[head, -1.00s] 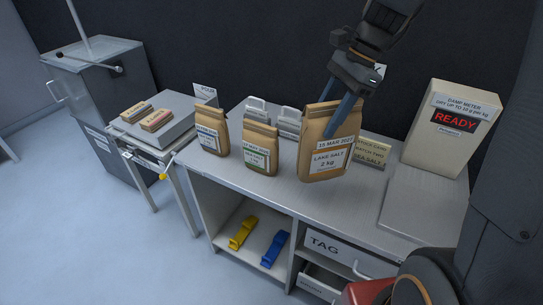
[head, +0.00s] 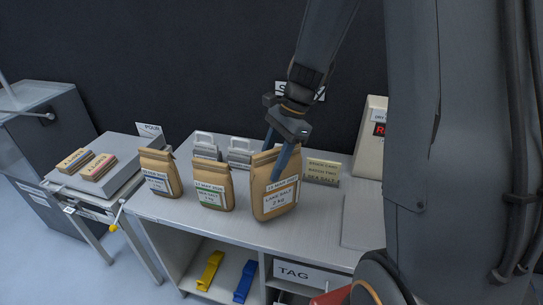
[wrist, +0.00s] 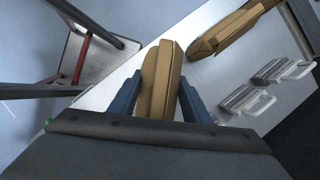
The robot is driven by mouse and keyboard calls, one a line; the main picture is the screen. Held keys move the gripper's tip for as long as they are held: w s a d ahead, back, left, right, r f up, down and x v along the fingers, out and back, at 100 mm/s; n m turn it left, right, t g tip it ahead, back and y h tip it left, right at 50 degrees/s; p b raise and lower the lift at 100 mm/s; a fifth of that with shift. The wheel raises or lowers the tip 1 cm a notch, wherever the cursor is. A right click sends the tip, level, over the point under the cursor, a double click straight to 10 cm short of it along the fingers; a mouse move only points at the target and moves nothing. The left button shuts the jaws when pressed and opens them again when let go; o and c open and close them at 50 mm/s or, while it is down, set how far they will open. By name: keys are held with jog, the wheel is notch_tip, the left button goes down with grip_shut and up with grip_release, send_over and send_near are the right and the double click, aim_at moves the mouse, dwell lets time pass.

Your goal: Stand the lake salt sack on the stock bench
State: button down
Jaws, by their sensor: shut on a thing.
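The lake salt sack (head: 275,203) is a brown paper sack with a white label, seen in the head view over the front middle of the grey stock bench (head: 310,222). My gripper (head: 278,162) is shut on its upper part from above, with a blue finger on either side. The sack is near upright with a slight lean, and I cannot tell whether its base touches the bench top. In the wrist view the sack (wrist: 161,80) sits between the two blue fingers, and its label is hidden.
A green-labelled sack (head: 213,188) and a blue-labelled sack (head: 160,175) stand to the left. Grey clips (head: 240,155) and a stock card (head: 322,170) are behind. The damp meter (head: 369,135) is at right, partly hidden by my arm. Yellow (head: 209,270) and blue (head: 245,282) items lie below.

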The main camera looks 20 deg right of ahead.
jog(key=shift+f+p, duration=0.3)
jog(key=shift+f, duration=1.1)
jog(key=c, duration=1)
grip_release()
jog(key=shift+f, duration=0.15)
jog(key=b+v, duration=0.2)
jog(key=v, duration=1)
